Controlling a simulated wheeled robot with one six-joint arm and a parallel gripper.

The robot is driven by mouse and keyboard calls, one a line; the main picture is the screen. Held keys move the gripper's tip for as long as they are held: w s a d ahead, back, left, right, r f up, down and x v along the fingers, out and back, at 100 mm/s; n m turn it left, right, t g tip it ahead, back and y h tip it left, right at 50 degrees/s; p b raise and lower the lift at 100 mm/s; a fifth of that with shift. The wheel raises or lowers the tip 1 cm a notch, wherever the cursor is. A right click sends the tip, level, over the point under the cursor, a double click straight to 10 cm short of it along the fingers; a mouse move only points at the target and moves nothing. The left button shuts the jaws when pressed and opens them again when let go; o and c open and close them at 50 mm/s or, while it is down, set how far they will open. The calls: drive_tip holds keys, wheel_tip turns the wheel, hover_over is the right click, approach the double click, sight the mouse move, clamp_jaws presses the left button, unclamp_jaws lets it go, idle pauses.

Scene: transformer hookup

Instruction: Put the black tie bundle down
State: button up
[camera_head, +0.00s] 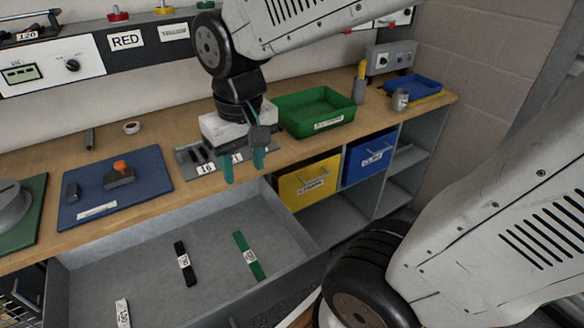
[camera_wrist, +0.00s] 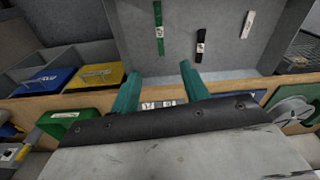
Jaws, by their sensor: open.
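The black tie bundle (camera_head: 184,264) lies flat in the open grey drawer (camera_head: 110,262), with a white label around its middle. It also shows in the wrist view (camera_wrist: 200,45). A green bundle (camera_head: 248,256) lies to its right and a white bundle (camera_head: 122,313) to its left, both in the same drawer. My gripper (camera_head: 243,168) is above the bench's front edge, near the drawer's back right part. Its teal fingers are apart with nothing between them. In the wrist view the fingers (camera_wrist: 160,88) point toward the drawer, and the black bundle is beyond them, apart.
A blue mat (camera_head: 142,172) with an orange-knobbed block (camera_head: 120,173) lies on the bench. A green tray (camera_head: 318,111) stands at the back right. A yellow bin (camera_head: 308,182) and a blue bin (camera_head: 369,158) sit under the bench. The drawer floor between the bundles is clear.

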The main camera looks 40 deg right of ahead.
drive_tip(key=s+d+r, duration=0.2)
drive_tip(key=s, duration=0.7)
drive_tip(key=shift+s+d+r+n, duration=0.25)
drive_tip(key=shift+d+r+n, duration=0.05)
drive_tip(key=shift+d, duration=0.1)
idle(0.5)
